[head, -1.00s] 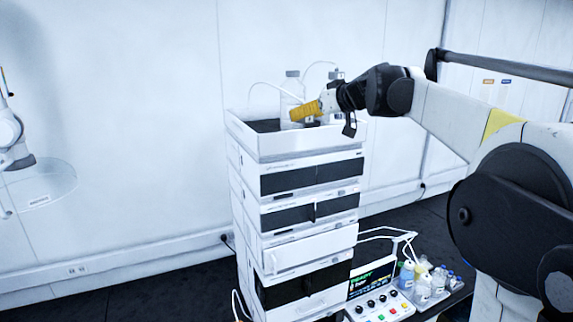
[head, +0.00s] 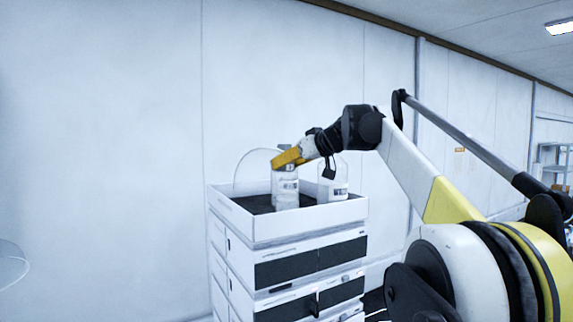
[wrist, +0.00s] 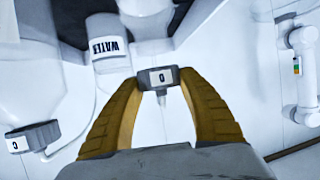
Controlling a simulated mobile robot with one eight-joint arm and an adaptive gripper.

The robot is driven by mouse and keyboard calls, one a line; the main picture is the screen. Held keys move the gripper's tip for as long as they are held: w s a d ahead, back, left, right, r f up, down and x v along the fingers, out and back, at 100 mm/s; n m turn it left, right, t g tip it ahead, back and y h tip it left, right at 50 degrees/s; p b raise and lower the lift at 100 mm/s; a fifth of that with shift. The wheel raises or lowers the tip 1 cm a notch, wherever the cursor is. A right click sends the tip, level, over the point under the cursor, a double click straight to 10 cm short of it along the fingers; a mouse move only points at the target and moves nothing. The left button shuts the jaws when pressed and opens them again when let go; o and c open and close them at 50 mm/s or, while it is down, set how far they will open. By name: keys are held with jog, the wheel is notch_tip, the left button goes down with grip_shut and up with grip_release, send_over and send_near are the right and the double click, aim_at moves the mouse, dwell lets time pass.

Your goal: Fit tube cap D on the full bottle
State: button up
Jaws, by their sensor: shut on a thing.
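My gripper (wrist: 162,82) is shut on a grey cap (wrist: 160,77) in the wrist view. The cap's white label shows one letter that looks like a D, and a thin pale tube hangs from it. In the head view my yellow gripper (head: 288,158) is at the top of a white-labelled bottle (head: 286,188) in the tray. I cannot tell whether the held cap touches any bottle. A bottle labelled WATER (wrist: 107,45) shows beyond the fingers. The head view does not show which bottle is full.
The white tray (head: 285,231) tops a stack of instrument modules (head: 268,272). A second bottle (head: 334,182) stands at right in the tray. Another grey cap, labelled C (wrist: 33,137), is at lower left in the wrist view. A thin tube (head: 243,160) arcs at the left.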

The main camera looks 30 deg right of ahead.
aim_at(288, 178)
jog(key=shift+s+f, duration=0.1)
jog(key=shift+f, duration=0.35)
jog(key=shift+s+d+b, duration=0.1)
jog(key=shift+s+b, duration=0.25)
jog(key=shift+s, duration=0.05)
jog(key=shift+w+f, duration=0.1)
jog(key=shift+w, duration=0.25)
jog(key=shift+s, duration=0.35)
jog(key=shift+w+p, duration=0.2)
jog(key=shift+p, duration=0.2)
jog(key=shift+f, duration=0.1)
jog(key=shift+f+b, duration=0.65)
jog(key=shift+f, duration=0.25)
